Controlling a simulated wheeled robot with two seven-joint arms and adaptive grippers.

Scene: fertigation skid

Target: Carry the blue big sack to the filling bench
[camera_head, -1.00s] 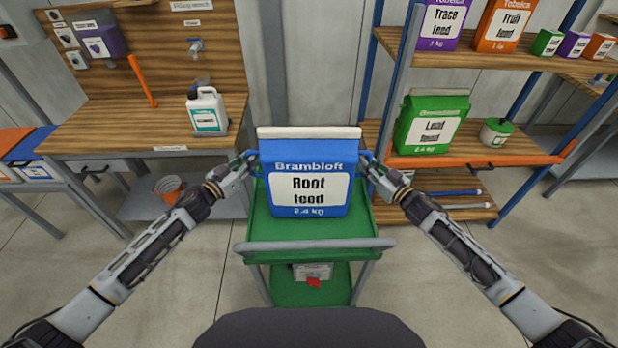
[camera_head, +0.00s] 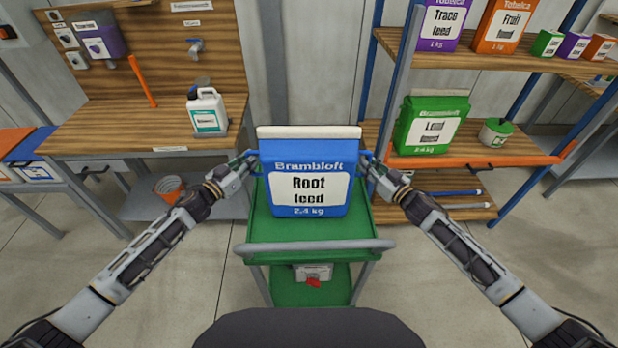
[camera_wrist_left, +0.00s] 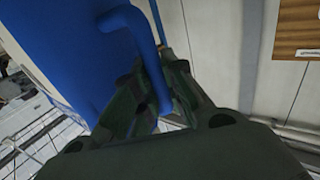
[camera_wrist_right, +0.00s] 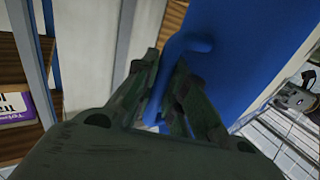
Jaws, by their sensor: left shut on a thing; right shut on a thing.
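The blue big sack (camera_head: 308,172), labelled "Brambloft Root feed", is upright in the middle of the head view, over the green cart (camera_head: 310,228). I cannot tell whether its bottom touches the cart's tray. My left gripper (camera_head: 246,162) is shut on the blue handle at the sack's left side; the left wrist view shows this handle (camera_wrist_left: 147,40) between the fingers. My right gripper (camera_head: 369,162) is shut on the handle at the right side, also seen in the right wrist view (camera_wrist_right: 178,62). A wooden bench (camera_head: 110,125), likely the filling bench, stands at the left.
A white jug (camera_head: 206,112) stands near the bench's right end, with open worktop to its left. A rack (camera_head: 480,160) at the right holds a green sack (camera_head: 430,125) and other packs. Floor shows on both sides of the cart.

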